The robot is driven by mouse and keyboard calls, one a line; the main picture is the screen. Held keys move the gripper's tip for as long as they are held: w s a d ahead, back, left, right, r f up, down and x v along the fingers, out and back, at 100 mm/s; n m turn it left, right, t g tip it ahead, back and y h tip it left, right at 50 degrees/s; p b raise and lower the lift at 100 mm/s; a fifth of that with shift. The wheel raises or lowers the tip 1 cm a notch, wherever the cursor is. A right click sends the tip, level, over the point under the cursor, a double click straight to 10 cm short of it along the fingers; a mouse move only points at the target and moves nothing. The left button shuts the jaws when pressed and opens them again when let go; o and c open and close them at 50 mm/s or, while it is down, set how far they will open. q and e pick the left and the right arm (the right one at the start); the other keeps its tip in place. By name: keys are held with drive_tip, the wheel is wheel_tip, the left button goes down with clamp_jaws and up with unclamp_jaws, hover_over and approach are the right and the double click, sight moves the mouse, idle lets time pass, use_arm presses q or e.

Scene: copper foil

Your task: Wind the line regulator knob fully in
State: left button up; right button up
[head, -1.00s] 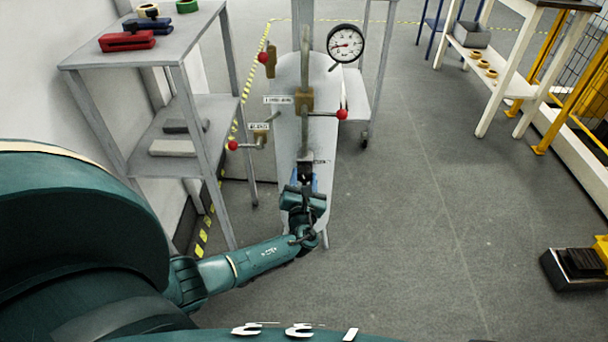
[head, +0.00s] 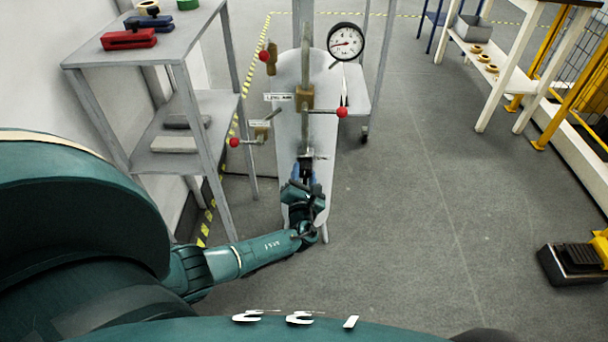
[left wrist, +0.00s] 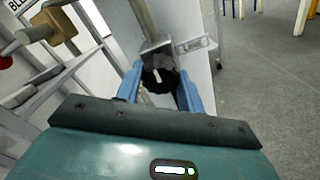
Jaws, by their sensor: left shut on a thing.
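The line regulator knob (left wrist: 158,77) is a black round knob with a white pointer mark, below the pipe on the grey panel (head: 290,85). My left gripper (left wrist: 160,90) is shut on it, with one blue finger at each side. In the head view my left gripper (head: 304,178) is at the low end of the panel and hides most of the knob. A tag reading LINE (left wrist: 192,44) sits beside the knob. A dial gauge (head: 345,41) is at the panel's upper right. My right gripper is in neither current view.
Red-ended valve levers (head: 341,112) stick out from the panel above my gripper. A grey shelf (head: 185,45) with a red vise-like block (head: 128,39) stands close on the left. A white bench (head: 495,75) stands at the right. The floor between is clear.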

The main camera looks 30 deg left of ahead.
use_arm(q)
drive_tip(key=o, duration=1)
use_arm(e)
drive_tip(key=shift+f, duration=0.1)
use_arm(q)
drive_tip(key=shift+s+d, duration=0.25)
drive_tip(key=shift+s, duration=0.2)
drive_tip(key=p+v, duration=0.2)
drive_tip(key=v, duration=1)
drive_tip(key=shift+p, duration=0.4)
use_arm(e)
drive_tip(key=shift+w+a+r+m+g, duration=0.2)
drive_tip(key=shift+w+r+m+g, duration=0.1)
drive_tip(key=shift+r, duration=0.2)
drive_tip(key=shift+s+d, duration=0.1)
drive_tip(key=shift+s, duration=0.05)
